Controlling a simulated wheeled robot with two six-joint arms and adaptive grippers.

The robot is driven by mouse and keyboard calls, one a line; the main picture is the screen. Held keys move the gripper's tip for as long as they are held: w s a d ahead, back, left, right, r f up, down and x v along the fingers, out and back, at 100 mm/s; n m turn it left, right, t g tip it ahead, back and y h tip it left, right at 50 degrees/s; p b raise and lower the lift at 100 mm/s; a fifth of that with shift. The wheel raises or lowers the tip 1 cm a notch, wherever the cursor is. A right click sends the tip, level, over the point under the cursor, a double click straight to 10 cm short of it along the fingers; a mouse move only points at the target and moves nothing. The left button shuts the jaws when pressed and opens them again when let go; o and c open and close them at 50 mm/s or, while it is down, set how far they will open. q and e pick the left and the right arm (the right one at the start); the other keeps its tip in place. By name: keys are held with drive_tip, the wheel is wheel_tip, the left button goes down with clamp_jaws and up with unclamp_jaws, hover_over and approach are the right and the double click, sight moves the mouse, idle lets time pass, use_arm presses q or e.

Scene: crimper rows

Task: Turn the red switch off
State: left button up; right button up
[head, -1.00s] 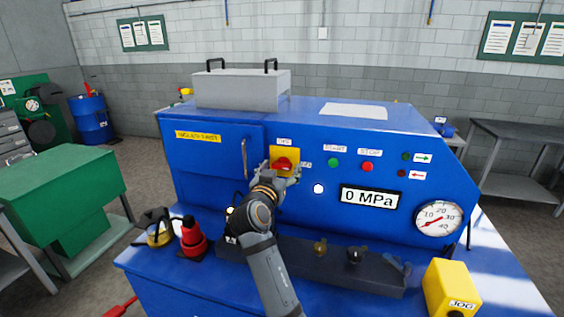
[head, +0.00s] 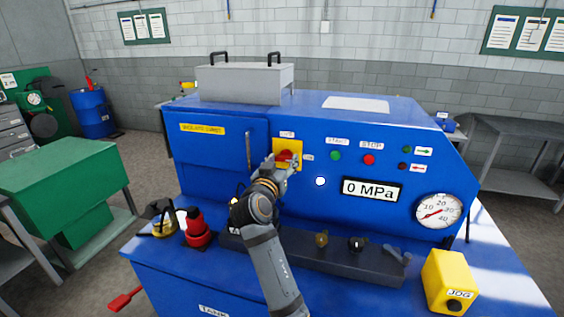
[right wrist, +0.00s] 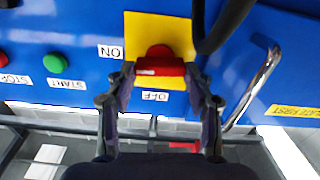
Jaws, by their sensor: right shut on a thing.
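The red switch (head: 285,155) is a knob on a yellow plate (head: 292,143) on the blue machine's front panel. In the right wrist view the red switch (right wrist: 160,66) shows as a red bar lying crosswise, in line with the ON label (right wrist: 110,52) at its left. The OFF label (right wrist: 155,96) is below the plate in that view. My right gripper (right wrist: 160,74) is shut on the switch, a fingertip at each end of the bar. In the head view my right gripper (head: 282,162) partly covers the switch. My left gripper is out of view.
Green START (head: 336,155) and red STOP (head: 369,160) buttons sit right of the switch. A metal door handle (head: 249,150) is left of it. A ledge (head: 330,258) with small levers, a red bottle-like thing (head: 196,230) and a yellow JOG box (head: 448,279) stand below.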

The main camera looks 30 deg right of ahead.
drive_tip(key=n, duration=0.3)
drive_tip(key=shift+p, duration=0.4)
drive_tip(key=n+p, duration=0.2)
drive_tip(key=n, duration=0.3)
drive_tip(key=shift+w, duration=0.1)
drive_tip(key=n+p, duration=0.3)
drive_tip(key=n, duration=0.2)
drive_tip(key=shift+a, duration=0.1)
drive_tip(key=shift+f+n+p, duration=0.1)
drive_tip(key=shift+n+p, duration=1.1)
drive_tip(key=shift+n, duration=0.9)
drive_tip(key=o, duration=1.2)
drive_tip(key=shift+w+f, duration=0.1)
drive_tip(key=shift+c, duration=0.2)
